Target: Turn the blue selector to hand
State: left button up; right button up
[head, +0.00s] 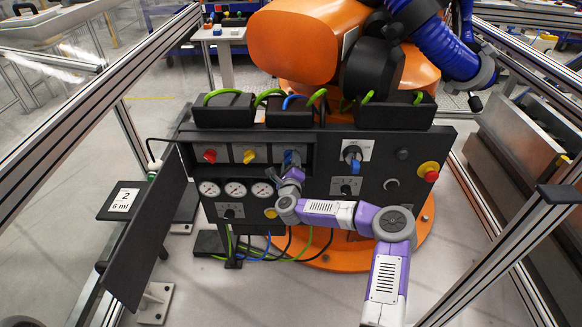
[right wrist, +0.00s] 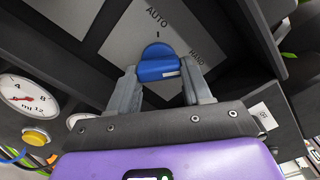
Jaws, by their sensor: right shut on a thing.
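The blue selector (head: 289,157) sits at the right end of a row of three selectors in the recess of the black drive panel. In the right wrist view the blue selector (right wrist: 157,50) is in front of a grey plate (right wrist: 185,40) marked AUTO and HAND. My right gripper (head: 291,168) reaches into the recess from below. Its two grey fingers (right wrist: 160,70) are on either side of the selector's blue handle and shut on it. My left gripper is not in view.
A red selector (head: 210,156) and a yellow selector (head: 249,156) are to the left in the recess, above several gauges (head: 235,189). A dark door (head: 150,240) stands open at the left. Another selector (head: 352,154) and a red emergency button (head: 429,172) are to the right.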

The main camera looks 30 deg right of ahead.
jog(key=shift+m+b, duration=0.45)
jog(key=shift+m, duration=0.35)
jog(key=shift+r, duration=0.1)
jog(key=o, duration=1.1)
jog(key=shift+c, duration=0.2)
jog(key=shift+a, duration=0.1)
jog(key=p+v, duration=0.1)
jog(key=v, duration=0.6)
jog(key=shift+s+p, duration=0.25)
jog(key=shift+p, duration=0.05)
jog(key=shift+a, duration=0.1)
